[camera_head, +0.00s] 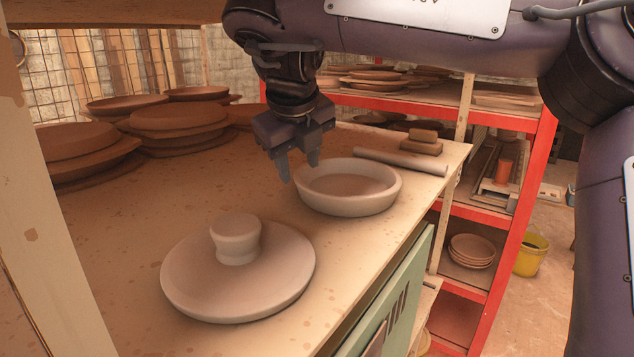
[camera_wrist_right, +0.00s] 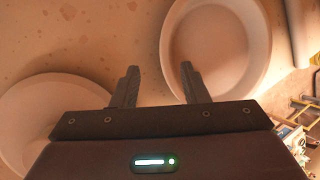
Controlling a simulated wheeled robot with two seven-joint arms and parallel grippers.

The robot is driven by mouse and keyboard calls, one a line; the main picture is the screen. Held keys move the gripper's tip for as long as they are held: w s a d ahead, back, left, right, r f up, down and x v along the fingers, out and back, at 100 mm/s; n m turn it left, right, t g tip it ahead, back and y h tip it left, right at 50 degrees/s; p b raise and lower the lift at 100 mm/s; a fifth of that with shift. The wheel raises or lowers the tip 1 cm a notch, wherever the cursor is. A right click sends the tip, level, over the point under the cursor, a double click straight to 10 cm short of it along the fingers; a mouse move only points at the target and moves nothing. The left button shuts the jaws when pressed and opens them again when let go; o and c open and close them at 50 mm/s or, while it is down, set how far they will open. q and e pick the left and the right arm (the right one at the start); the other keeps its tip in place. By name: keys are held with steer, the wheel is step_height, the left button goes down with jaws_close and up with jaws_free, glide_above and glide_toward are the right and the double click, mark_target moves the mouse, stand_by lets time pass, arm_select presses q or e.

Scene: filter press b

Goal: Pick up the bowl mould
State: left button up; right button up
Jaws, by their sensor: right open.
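A pale round shallow bowl (camera_head: 348,203), the one that looks like the bowl mould, stands upright on the wooden worktop (camera_head: 130,235). It also shows in the right wrist view (camera_wrist_right: 263,45). My right gripper (camera_head: 298,171) points down at the bowl's far left rim, with its fingers apart and nothing between them that I can see held. In the wrist view the bowl's rim passes between the open fingertips (camera_wrist_right: 159,68); whether they touch it I cannot tell. My left gripper is not in view.
A pale disc with a round knob (camera_head: 238,277) lies nearer on the worktop. Stacked brown plates (camera_head: 178,117) stand behind left. A rolling pin (camera_head: 400,161) and small blocks (camera_head: 423,136) lie beyond the bowl. Red shelving (camera_head: 515,215) and a yellow bucket (camera_head: 530,254) are at right.

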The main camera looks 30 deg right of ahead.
mark_target(310, 188)
steer(key=shift+s+d+f, duration=0.1)
steer(key=shift+d+f, duration=0.15)
steer(key=shift+f, duration=0.05)
steer(key=shift+s+d+f, duration=0.6)
steer(key=shift+d, duration=0.05)
steer(key=shift+p+x, duration=0.8)
steer(key=shift+x, duration=0.3)
steer(key=shift+w+d+f, duration=0.15)
steer(key=shift+w+f, duration=0.7)
steer(key=shift+f, duration=0.3)
steer(key=shift+w+f, duration=0.1)
steer(key=shift+f, duration=0.05)
steer(key=shift+d, duration=0.1)
steer(key=shift+s, duration=0.25)
steer(key=c, duration=0.3)
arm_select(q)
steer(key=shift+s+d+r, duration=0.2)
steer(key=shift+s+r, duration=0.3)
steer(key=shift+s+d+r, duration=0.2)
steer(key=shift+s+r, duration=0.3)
arm_select(e)
jaws_close()
